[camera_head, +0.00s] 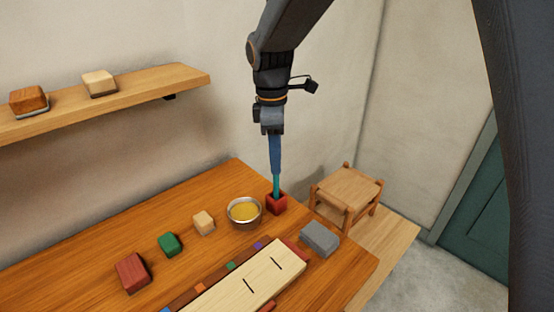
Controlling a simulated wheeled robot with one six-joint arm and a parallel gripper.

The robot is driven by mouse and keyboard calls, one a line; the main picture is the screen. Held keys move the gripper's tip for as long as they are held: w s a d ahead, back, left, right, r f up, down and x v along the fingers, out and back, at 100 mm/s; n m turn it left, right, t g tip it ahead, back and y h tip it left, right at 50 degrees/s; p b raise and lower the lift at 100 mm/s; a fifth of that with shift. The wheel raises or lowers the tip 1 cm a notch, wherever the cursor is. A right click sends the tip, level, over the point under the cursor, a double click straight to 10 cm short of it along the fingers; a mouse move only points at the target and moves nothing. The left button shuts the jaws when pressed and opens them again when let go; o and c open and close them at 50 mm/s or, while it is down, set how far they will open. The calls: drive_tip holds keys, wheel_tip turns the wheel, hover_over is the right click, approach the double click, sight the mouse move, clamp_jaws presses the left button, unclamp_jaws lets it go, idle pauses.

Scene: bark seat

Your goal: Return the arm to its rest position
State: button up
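My gripper (272,132) points straight down above the far right part of the wooden table (75,265). A slim blue piece (274,155) extends below its dark body. I cannot tell whether this is the fingers or the upper part of a tool. Below it a teal rod (276,186) stands upright in a small red holder (277,205) on the table. The blue piece meets the top of the rod in the picture. Whether the gripper is shut on it is not clear. My arm reaches down from the top of the picture.
A metal bowl with yellow contents (244,212) stands just left of the red holder. A grey block (320,239), a long pale board (245,283) and several coloured blocks lie nearby. A wooden stool (347,188) stands behind right. A wall shelf (150,84) holds two blocks.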

drive_tip(key=s+d+f+m, duration=0.1)
drive_tip(key=s+d+m, duration=0.4)
drive_tip(key=d, duration=0.3)
drive_tip(key=s+d+f+m+t, duration=0.1)
drive_tip(key=s+d+f+m, duration=0.1)
drive_tip(key=s+d+m, duration=0.3)
drive_tip(key=s+d+f+m, duration=0.2)
drive_tip(key=s+d+m, duration=0.3)
drive_tip(key=d+m, duration=0.3)
drive_tip(key=d, duration=0.4)
drive_tip(key=shift+d+f+m+y, duration=0.15)
drive_tip(key=shift+f+m+y, duration=0.1)
drive_tip(key=shift+m+y, duration=0.05)
